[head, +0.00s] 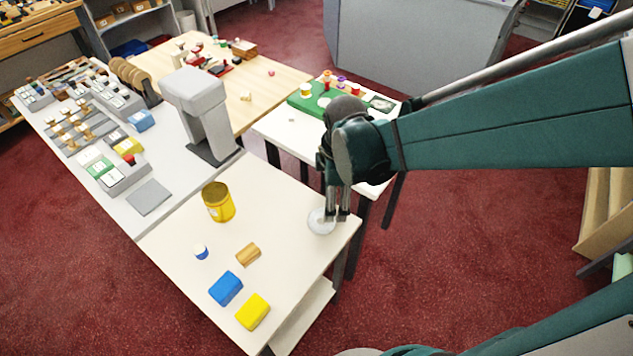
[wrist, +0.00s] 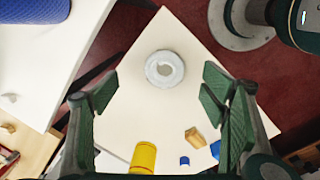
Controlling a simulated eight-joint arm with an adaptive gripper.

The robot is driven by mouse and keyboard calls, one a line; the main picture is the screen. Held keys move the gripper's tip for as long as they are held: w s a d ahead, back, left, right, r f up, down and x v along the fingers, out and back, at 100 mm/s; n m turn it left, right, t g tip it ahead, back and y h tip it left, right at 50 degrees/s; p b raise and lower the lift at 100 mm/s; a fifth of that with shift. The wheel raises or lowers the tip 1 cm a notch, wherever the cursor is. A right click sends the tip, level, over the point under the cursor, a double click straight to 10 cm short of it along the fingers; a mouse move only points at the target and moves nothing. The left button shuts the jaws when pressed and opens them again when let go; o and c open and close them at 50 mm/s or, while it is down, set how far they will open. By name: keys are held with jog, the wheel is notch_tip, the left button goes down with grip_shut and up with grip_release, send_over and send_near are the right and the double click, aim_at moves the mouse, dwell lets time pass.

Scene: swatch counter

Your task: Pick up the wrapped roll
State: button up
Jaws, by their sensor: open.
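The wrapped roll (head: 318,224) is a pale, whitish ring lying flat near the right corner of the white table. In the wrist view the roll (wrist: 152,76) shows its round hole and lies ahead of the gap between my fingers. My gripper (head: 338,214) points down at the roll, and its fingers cover part of it in the head view. In the wrist view my gripper (wrist: 160,90) has its two green finger pads wide apart with nothing between them. I cannot tell the exact height of the fingertips over the table.
The same white table (head: 285,203) holds a yellow canister (head: 218,203), a small blue-and-white jar (head: 201,252), a tan wooden piece (head: 248,254), a blue block (head: 226,289) and a yellow block (head: 253,311). Bare tabletop surrounds the roll, with the table edge close by.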

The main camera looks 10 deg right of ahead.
aim_at(322, 221)
jog(key=shift+w+a+f+n+g+p, duration=0.1)
jog(key=shift+a+f+n+g+p, duration=0.1)
jog(key=shift+a+f+n, duration=0.35)
jog(key=shift+w+a+f+n+g+p, duration=0.1)
jog(key=shift+a+f+n+g, duration=0.1)
jog(key=shift+f+n, duration=0.5)
jog(key=shift+w+a+f+n+g+p, duration=0.1)
jog(key=shift+a+f+n+g, duration=0.1)
jog(key=shift+a+f+n, duration=0.35)
jog(key=shift+d+f, duration=0.2)
jog(key=shift+f, duration=0.05)
jog(key=shift+f+b, duration=0.3)
jog(key=shift+f, duration=0.9)
jog(key=shift+f, duration=0.1)
jog(key=shift+a+f+b, duration=0.2)
jog(key=shift+f+b, duration=0.55)
jog(key=shift+f, duration=1.75)
jog(key=c, duration=1)
